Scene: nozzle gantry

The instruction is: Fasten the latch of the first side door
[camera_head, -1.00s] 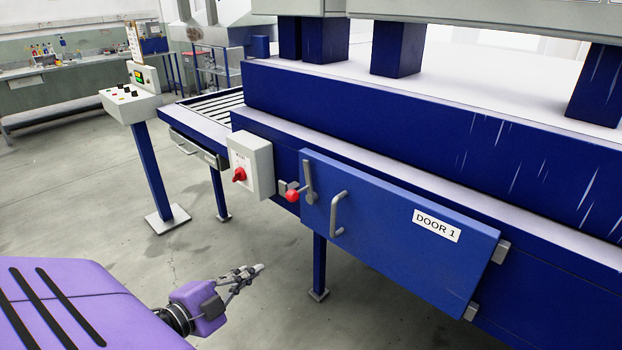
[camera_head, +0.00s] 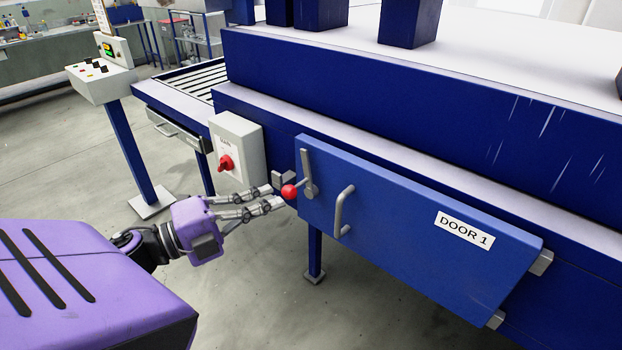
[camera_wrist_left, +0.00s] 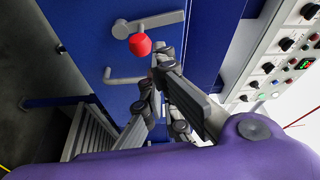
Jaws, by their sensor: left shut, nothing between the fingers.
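The blue door (camera_head: 400,220) labelled DOOR 1 hangs on hinges at its right edge. Its latch is a grey lever (camera_head: 308,173) near the left edge, standing roughly upright, with a red ball knob (camera_head: 289,192) at its lower left. A grey keeper bracket (camera_head: 281,180) sits on the frame beside it. My left gripper (camera_head: 276,198) is shut and empty, its fingertips just left of the knob. In the left wrist view the red knob (camera_wrist_left: 140,44) and lever (camera_wrist_left: 155,21) show just beyond the fingertips (camera_wrist_left: 155,68). I cannot tell whether they touch the knob.
A grey handle (camera_head: 342,210) stands out from the door right of the latch. A switch box (camera_head: 237,150) with a red knob is mounted just above my gripper. A control console (camera_head: 100,80) on a blue post stands at the left. The floor below the door is clear except for a blue leg (camera_head: 315,255).

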